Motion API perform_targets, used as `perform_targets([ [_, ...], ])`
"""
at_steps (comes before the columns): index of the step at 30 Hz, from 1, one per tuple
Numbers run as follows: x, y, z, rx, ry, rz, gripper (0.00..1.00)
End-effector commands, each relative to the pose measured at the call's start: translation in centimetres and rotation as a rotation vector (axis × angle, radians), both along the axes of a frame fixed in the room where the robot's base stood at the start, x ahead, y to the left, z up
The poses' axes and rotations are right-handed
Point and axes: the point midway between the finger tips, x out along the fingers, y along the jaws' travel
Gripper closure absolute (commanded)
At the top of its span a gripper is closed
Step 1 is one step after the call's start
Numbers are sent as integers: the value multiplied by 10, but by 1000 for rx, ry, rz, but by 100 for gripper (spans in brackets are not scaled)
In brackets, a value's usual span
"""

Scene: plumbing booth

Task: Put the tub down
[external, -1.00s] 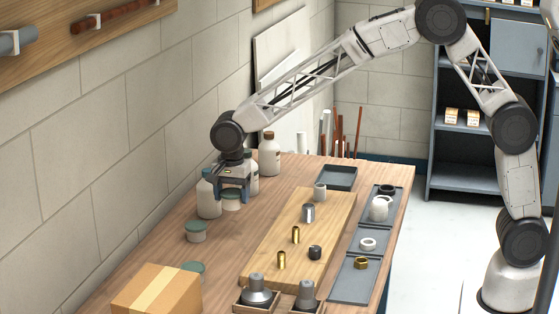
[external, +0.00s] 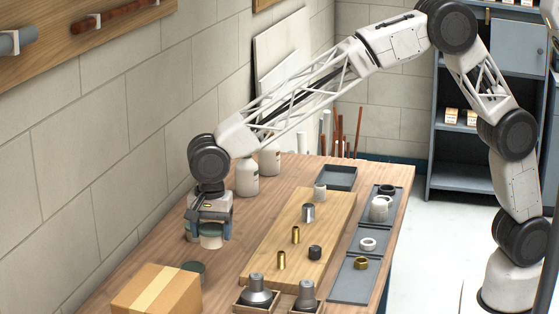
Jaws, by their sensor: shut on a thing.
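My gripper (external: 209,228) is at the left side of the workbench, pointing down, with its fingers shut around a small pale tub (external: 211,242) with a grey-green lid. The tub is upright. I cannot tell whether its base touches the bench. A second tub (external: 190,237) is mostly hidden behind my gripper and the held tub, just to their left. A third tub's green lid (external: 193,267) shows nearer the camera, behind the cardboard box.
The cardboard box (external: 157,290) stands at the front left. Pale bottles (external: 247,178) stand by the wall behind my gripper. A wooden board (external: 300,235) with fittings lies to the right, with grey trays (external: 352,283) beyond. Bare bench lies between tub and board.

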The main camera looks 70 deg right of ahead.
Motion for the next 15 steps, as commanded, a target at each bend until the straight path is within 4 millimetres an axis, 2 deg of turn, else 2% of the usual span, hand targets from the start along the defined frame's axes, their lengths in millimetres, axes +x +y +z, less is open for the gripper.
perform_targets([
  [1,-5,14,2,0,-1,8,57],
  [6,-17,43,7,0,0,20,57],
  [10,-23,56,8,0,1,24,57],
  [15,-25,61,9,0,1,26,57],
])
